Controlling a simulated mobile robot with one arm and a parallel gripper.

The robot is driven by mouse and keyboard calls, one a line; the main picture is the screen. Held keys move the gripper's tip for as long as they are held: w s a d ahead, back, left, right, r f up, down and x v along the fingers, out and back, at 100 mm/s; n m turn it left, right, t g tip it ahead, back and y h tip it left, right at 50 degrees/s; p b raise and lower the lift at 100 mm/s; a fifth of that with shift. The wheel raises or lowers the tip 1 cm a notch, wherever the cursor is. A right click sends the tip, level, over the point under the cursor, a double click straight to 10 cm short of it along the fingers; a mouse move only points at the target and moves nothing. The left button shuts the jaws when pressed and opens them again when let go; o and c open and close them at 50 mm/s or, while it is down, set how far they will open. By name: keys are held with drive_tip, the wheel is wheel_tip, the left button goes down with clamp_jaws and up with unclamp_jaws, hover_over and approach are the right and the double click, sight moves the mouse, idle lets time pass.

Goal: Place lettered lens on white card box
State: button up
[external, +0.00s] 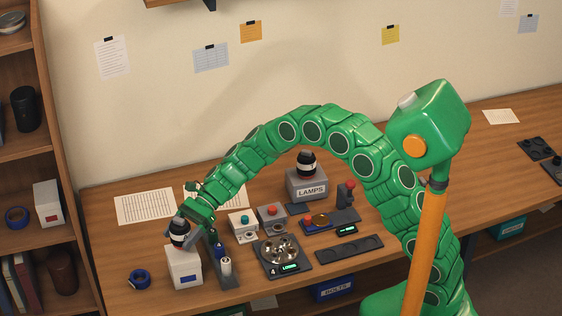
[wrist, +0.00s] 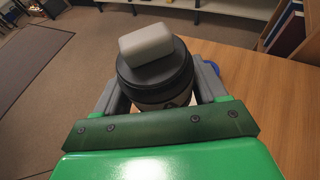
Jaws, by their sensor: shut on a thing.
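My gripper (external: 183,239) is shut on a black lens (external: 179,227) with a pale band. In the wrist view the lens (wrist: 155,78) stands between the two grey fingers, with a light grey block-shaped piece on its top end and a partly hidden mark on its pale band. The white card box (external: 185,271), with a small blue label, is directly under the lens at the left of the bench. The lens is upright at the box top; I cannot tell if it touches. A second black lens with a pale, marked band (external: 306,163) stands on the grey LAMPS box (external: 307,186).
A blue tape roll (external: 139,279) lies left of the white box. Bare wood is free at the left front.

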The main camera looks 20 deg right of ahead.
sight(182, 253)
drive_tip(key=shift+w+a+f, duration=0.2)
drive_tip(key=shift+a+f, duration=0.1)
drive_tip(key=shift+f, duration=1.5)
drive_tip(key=shift+f, duration=0.5)
drive_tip(key=shift+d+f, duration=0.1)
drive_tip(key=shift+f, duration=0.2)
clamp_jaws()
drive_tip(key=o, duration=1.5)
unclamp_jaws()
